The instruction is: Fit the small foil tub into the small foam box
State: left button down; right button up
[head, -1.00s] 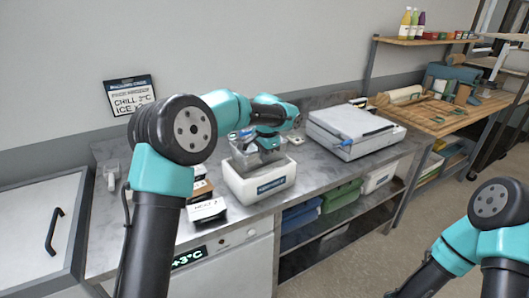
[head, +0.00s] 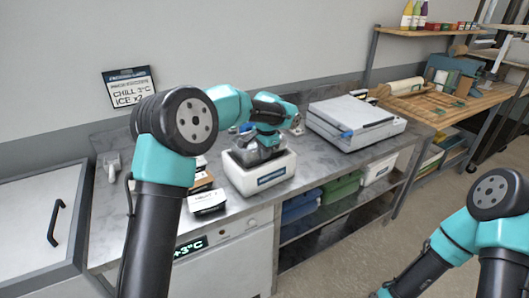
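The small foam box (head: 262,182) is white with a dark blue label and stands on the grey counter near its front edge. My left gripper (head: 258,152) points down into the open top of the box. A grey, shiny piece that looks like the small foil tub (head: 246,158) shows at the fingers, within the box's rim. The gripper seems shut on it, though the fingertips are small and partly hidden. I cannot see how deep the tub sits. My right gripper is outside the view; only its arm shows at lower right.
Small dark and white cartons (head: 207,202) stand left of the foam box, close to it. A flat white device (head: 355,122) stands to the right. A white scoop-like item (head: 112,165) is at the left end.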

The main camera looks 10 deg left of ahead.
pick_arm(q)
jog(key=shift+f, duration=0.9)
dwell(0.5)
jog(key=c, duration=0.9)
grip_release()
jog(key=shift+o, duration=0.2)
jog(key=shift+r, duration=0.1)
jog(key=shift+r, duration=4.4)
jog(key=shift+d, duration=0.1)
